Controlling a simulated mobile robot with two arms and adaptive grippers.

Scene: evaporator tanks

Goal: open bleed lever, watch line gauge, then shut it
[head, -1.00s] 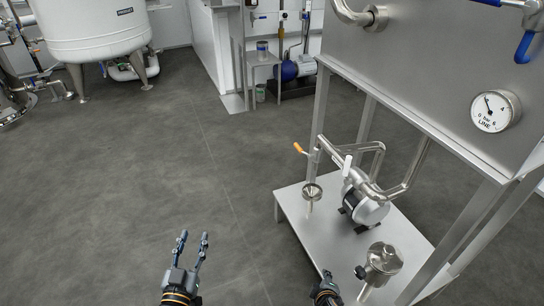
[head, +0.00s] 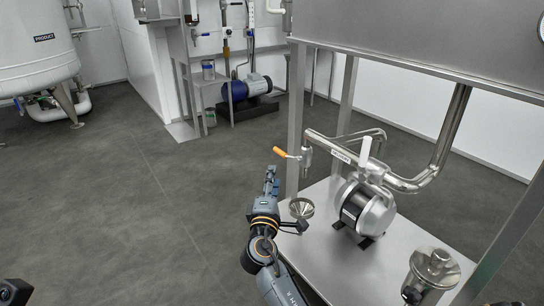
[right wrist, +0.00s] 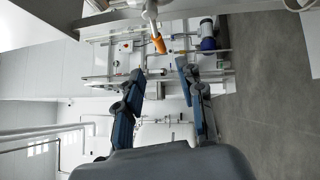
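The bleed lever (head: 280,152) is an orange handle on a small valve at the left end of the steel pipe, above a funnel (head: 301,208). It sticks out to the left, and its orange end (right wrist: 158,44) shows beyond my fingertips in the right wrist view. My right gripper (head: 271,180) is just below and left of the lever, empty; its fingers (right wrist: 160,70) stand apart in the right wrist view. The line gauge (head: 541,28) is cut off at the right edge, so its needle is hidden. A dark part of my left gripper (head: 15,292) shows at the lower left corner; its fingers cannot be made out.
A pump (head: 362,210) with a white-handled valve above it stands on the steel skid (head: 400,250). A lidded steel pot (head: 432,270) is at its front right. A frame post (head: 296,110) rises behind the lever. The floor to the left is clear.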

